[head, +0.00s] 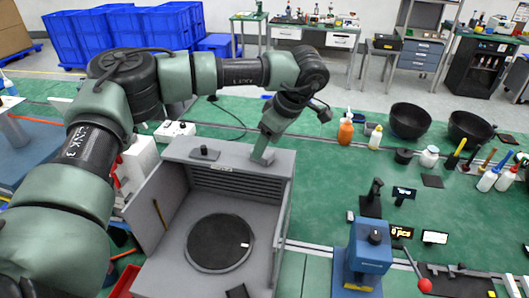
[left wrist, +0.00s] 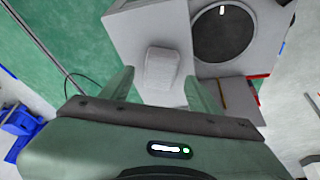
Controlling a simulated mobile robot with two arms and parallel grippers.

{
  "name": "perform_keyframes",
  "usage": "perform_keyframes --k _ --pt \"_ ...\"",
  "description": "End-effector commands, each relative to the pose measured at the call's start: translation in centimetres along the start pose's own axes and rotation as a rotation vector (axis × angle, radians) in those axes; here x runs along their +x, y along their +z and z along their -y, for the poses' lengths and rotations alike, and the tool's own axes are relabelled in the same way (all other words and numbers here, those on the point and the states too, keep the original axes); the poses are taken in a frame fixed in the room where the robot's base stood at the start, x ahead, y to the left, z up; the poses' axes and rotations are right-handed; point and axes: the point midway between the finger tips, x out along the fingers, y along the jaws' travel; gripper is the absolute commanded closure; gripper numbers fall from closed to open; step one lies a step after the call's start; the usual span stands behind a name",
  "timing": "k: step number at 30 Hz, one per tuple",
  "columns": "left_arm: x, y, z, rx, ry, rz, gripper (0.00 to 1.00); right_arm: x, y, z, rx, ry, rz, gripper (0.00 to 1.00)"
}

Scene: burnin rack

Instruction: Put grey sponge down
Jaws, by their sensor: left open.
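The grey sponge (left wrist: 162,68) is a pale grey block with rounded corners in the left wrist view. It lies on the pale grey top of the booth-like box (head: 225,151), near its edge. My left gripper (left wrist: 161,90) is open, its two fingers spread either side of the sponge's near end with gaps visible. In the head view my left gripper (head: 266,148) is at the right end of the box top. The sponge is hard to make out there against the grey box. My right gripper is in neither view.
A round black turntable (head: 220,243) sits inside the box. A small dark item (head: 205,153) lies on its top, left of my gripper. A blue press (head: 367,258) with a red-knobbed lever, bottles and black bowls (head: 409,121) stand to the right.

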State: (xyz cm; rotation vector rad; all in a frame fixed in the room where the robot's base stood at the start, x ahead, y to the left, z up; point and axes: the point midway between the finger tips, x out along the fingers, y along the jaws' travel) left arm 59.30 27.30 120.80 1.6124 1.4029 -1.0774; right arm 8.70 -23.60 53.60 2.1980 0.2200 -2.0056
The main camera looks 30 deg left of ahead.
Motion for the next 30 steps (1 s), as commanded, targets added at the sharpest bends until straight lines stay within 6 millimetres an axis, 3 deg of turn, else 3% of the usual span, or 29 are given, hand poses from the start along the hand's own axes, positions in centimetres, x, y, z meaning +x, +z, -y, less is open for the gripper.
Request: perform_keyframes --k 1,4,12,30 --pt "-0.2 0.4 0.0 0.0 0.004 0.001 0.39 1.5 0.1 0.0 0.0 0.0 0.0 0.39" --pt "-1.8 0.4 0.1 0.0 0.004 0.0 0.39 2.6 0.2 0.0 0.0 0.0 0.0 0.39" --pt "-4.8 0.2 0.3 0.001 -0.001 0.0 0.39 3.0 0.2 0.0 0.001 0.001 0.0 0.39" --pt "-4.9 0.2 0.3 0.001 -0.001 0.0 0.39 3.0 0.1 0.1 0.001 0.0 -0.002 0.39"
